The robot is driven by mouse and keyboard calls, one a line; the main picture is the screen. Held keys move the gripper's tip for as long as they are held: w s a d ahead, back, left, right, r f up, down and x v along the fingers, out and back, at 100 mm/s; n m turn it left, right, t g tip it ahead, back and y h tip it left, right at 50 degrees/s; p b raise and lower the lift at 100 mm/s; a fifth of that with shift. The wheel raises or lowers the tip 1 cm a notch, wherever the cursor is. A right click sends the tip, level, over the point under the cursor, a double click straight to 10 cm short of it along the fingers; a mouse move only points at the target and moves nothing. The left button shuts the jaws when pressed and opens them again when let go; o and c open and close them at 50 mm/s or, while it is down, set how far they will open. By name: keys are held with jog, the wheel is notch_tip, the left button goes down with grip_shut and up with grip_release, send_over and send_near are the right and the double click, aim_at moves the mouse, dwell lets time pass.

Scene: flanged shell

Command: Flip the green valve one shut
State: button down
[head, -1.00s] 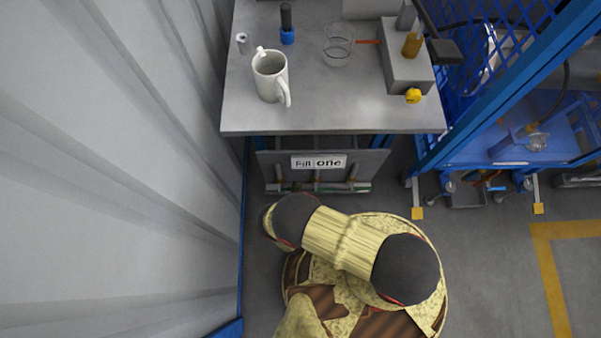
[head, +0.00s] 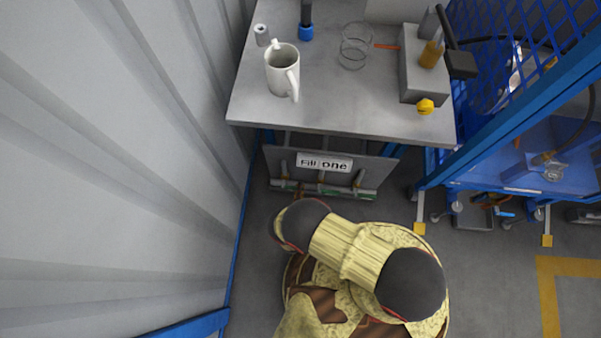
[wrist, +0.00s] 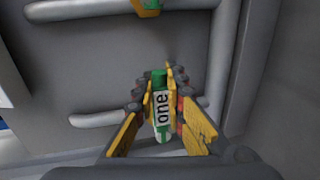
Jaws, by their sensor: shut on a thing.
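The green valve one (wrist: 161,108) shows in the wrist view as a green handle with a white label reading "one". My gripper (wrist: 161,100) is shut on it, with a yellow finger on each side of the handle. In the head view, the panel (head: 372,167) under the table carries a sign (head: 324,163) reading "Fill one", with pipes and green parts along its lower edge. My arm covers part of the space before the panel, and the gripper is not clear in the head view.
A grey pipe (wrist: 95,119) and an upper pipe (wrist: 80,9) with a yellow and green fitting (wrist: 147,6) lie near the gripper. The table (head: 330,110) above holds a white mug (head: 283,70) and glass beakers (head: 354,48). A blue frame (head: 500,125) stands right; a corrugated wall (head: 110,150) stands left.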

jog(key=shift+s+f, duration=0.1)
jog(key=c, duration=2)
grip_release()
jog(key=shift+o, duration=0.8)
jog(key=s+r, duration=0.1)
jog(key=s, duration=0.6)
jog(key=shift+s+r, duration=0.15)
jog(key=shift+r, duration=0.15)
jog(key=shift+a, duration=0.1)
